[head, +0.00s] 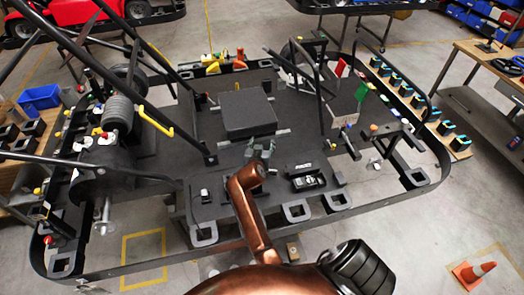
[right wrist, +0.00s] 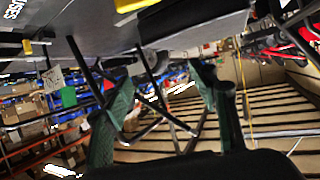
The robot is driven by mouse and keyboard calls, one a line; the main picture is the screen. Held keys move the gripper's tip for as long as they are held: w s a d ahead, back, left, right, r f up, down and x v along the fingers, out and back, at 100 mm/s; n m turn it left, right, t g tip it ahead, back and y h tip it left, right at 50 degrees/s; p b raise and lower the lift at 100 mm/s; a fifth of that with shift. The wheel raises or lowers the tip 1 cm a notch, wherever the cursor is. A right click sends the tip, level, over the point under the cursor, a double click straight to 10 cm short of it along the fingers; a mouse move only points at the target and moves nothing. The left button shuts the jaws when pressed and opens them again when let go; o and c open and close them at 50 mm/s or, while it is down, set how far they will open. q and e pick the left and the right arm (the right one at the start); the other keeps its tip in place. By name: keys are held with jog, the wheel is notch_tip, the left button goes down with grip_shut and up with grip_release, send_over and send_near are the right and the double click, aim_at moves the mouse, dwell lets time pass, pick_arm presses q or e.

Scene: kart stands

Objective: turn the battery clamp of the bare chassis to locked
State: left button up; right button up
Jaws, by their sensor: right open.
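The bare chassis (head: 215,165) is a dark floor pan with a tube frame, filling the middle of the head view. A dark box (head: 248,110), which looks like the battery, sits at its centre; a dark block also shows at the top of the right wrist view (right wrist: 195,20). Light metal strips show at the box's near corners; I cannot tell which part is the clamp or how it is turned. My right gripper (head: 261,148) is just in front of the box, apparently apart from it. Its green fingers (right wrist: 165,80) are spread, with nothing seen between them. My left gripper is not in view.
A yellow-handled lever (head: 157,121) and dark roll-bar tubes rise on the left. Small flags (head: 361,90) stand on the right. A black tray-like part (head: 307,180) lies right of my arm. An orange cone (head: 474,273) stands on the floor at lower right.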

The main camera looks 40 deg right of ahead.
jog(key=shift+r, duration=0.6)
